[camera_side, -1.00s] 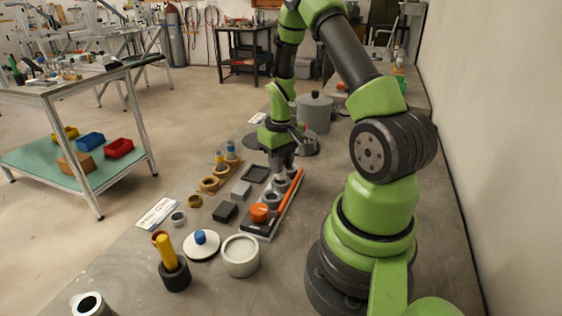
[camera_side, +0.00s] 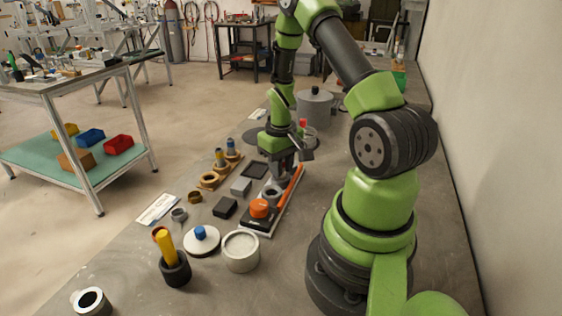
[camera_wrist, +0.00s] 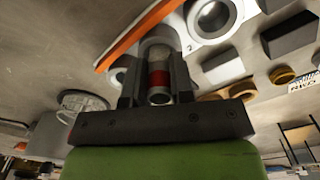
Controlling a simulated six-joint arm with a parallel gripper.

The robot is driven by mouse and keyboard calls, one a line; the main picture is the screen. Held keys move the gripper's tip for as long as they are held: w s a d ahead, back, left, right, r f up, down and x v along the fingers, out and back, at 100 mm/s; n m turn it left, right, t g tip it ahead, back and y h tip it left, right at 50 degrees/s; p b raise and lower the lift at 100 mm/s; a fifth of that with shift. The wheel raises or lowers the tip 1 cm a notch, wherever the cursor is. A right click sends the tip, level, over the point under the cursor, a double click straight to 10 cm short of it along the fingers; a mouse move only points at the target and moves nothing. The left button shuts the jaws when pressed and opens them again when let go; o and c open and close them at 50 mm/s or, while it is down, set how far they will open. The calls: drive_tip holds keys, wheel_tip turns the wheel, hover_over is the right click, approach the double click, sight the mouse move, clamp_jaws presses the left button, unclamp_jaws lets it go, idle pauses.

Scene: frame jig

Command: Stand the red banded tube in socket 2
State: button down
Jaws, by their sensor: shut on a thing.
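The red banded tube (camera_wrist: 158,78) is grey with a red band and stands upright between my fingers in the wrist view. My gripper (camera_wrist: 156,88) is shut on it. In the side view my gripper (camera_side: 284,172) is low over the far part of the socket board, and its fingers hide the tube and the sockets behind them. One open grey socket (camera_side: 271,192) shows in front of the fingers, and a large ring socket (camera_wrist: 211,17) shows beside the tube in the wrist view. I cannot tell whether the tube's end is inside a socket.
An orange bar (camera_side: 291,190) runs along the board's right side. An orange knob (camera_side: 259,208) sits at its near end. Left stand grey and black blocks (camera_side: 225,207) and a wooden rack (camera_side: 209,180). A white pot (camera_side: 240,251) and a black cup (camera_side: 175,268) stand nearer.

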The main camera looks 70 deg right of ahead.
drive_tip(key=shift+f, duration=0.45)
drive_tip(key=c, duration=0.8)
unclamp_jaws()
drive_tip(key=shift+o, duration=0.3)
drive_tip(key=shift+r, duration=0.1)
drive_tip(key=shift+r, duration=0.6)
drive_tip(key=shift+r, duration=3.55)
